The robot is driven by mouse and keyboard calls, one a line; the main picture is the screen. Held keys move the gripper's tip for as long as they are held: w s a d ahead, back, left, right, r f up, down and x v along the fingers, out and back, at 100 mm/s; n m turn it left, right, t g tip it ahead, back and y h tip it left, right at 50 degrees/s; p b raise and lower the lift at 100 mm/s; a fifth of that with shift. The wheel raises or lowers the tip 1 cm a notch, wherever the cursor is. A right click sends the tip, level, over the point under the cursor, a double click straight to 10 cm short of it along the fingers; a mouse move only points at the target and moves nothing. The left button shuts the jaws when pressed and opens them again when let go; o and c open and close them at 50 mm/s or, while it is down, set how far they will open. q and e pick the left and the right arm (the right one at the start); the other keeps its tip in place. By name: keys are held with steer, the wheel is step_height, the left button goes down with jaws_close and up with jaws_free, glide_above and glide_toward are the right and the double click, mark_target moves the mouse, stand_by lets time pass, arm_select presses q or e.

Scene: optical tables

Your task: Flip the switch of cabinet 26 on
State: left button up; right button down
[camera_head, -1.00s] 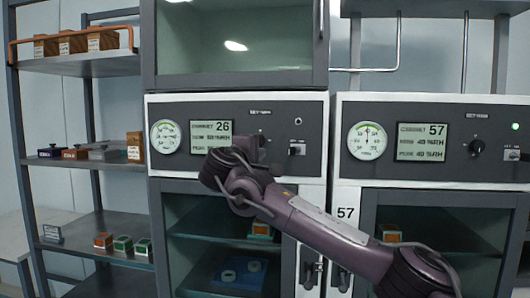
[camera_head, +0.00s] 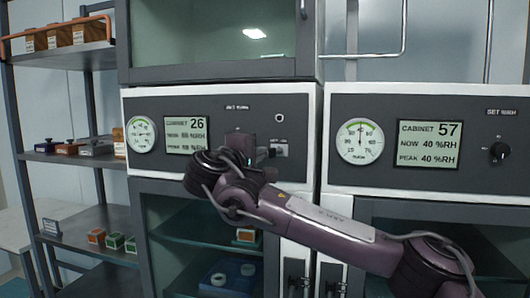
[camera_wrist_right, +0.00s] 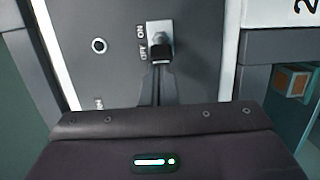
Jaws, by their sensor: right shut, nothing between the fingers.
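Cabinet 26's panel, with its display (camera_head: 187,135), is at left centre in the head view. Its switch plate (camera_head: 281,150) is near the panel's right end. My right gripper (camera_head: 268,153) is at the panel beside the switch. In the right wrist view, the switch (camera_wrist_right: 161,40) has ON and OFF marks beside a metal plate. The thin fingers (camera_wrist_right: 158,78) are shut and empty, with their tips at the black lever. I cannot tell whether they touch it or which way it points. Cabinet 26's indicator lamp (camera_head: 279,118) looks unlit. My left gripper is out of view.
Cabinet 26's gauge (camera_head: 141,134) is at left. My arm and wrist hide part of the panel. A shelf rack (camera_head: 72,161) with small boxes stands at far left.

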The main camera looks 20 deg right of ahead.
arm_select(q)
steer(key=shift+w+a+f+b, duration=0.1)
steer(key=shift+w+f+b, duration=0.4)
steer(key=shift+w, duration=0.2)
arm_select(e)
steer(key=shift+w+a+f+n+t+y, duration=0.1)
steer(key=shift+f+n+t+y, duration=0.05)
steer(key=shift+n+t+y, duration=0.3)
steer(key=shift+a+f+n+t+y, duration=0.1)
steer(key=shift+n+t+y, duration=0.25)
steer(key=shift+y, duration=0.2)
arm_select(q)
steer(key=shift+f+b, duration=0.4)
arm_select(e)
steer(key=shift+d+n+t+y, duration=0.1)
steer(key=shift+n+t+y, duration=0.65)
steer(key=shift+y, duration=0.25)
